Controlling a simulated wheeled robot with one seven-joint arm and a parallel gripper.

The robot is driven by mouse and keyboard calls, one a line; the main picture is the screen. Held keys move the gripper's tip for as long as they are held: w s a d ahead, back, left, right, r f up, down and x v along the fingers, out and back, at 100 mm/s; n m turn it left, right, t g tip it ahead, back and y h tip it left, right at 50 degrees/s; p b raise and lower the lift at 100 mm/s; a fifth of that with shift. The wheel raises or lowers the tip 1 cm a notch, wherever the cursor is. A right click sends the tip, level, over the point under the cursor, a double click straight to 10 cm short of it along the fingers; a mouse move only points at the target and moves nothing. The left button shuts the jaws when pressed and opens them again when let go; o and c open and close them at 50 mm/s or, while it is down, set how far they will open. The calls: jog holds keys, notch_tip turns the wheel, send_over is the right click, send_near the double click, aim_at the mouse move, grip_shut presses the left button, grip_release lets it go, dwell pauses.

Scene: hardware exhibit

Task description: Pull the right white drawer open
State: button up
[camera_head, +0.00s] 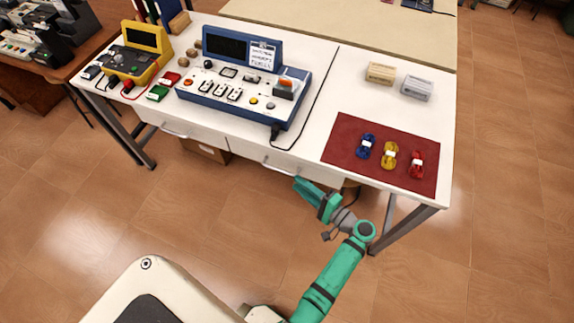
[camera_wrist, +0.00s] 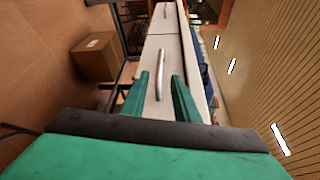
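The right white drawer (camera_head: 250,156) sits under the front edge of the white table and looks closed. Its metal bar handle (camera_head: 278,170) is on the front; the handle also shows in the wrist view (camera_wrist: 160,76). My green gripper (camera_head: 300,184) is just in front of the drawer, near the right end of the handle. In the wrist view my gripper (camera_wrist: 161,92) is open, with one finger on each side of the handle's line. The fingers do not grip the handle; whether its near end is between the fingertips is hard to tell.
The left drawer (camera_head: 200,138) also looks closed. The white tabletop (camera_head: 335,95) holds a blue console (camera_head: 240,85), a yellow device (camera_head: 135,58) and a red mat (camera_head: 345,140) with small bundles. A cardboard box (camera_wrist: 96,57) stands on the floor below. Table legs stand at both sides.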

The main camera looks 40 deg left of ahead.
aim_at(280, 170)
jog(key=a, duration=0.3)
jog(key=w+a, duration=0.1)
jog(key=a, duration=0.2)
jog(key=a+f, duration=0.1)
jog(key=a, duration=0.3)
jog(key=shift+w, duration=0.15)
grip_shut()
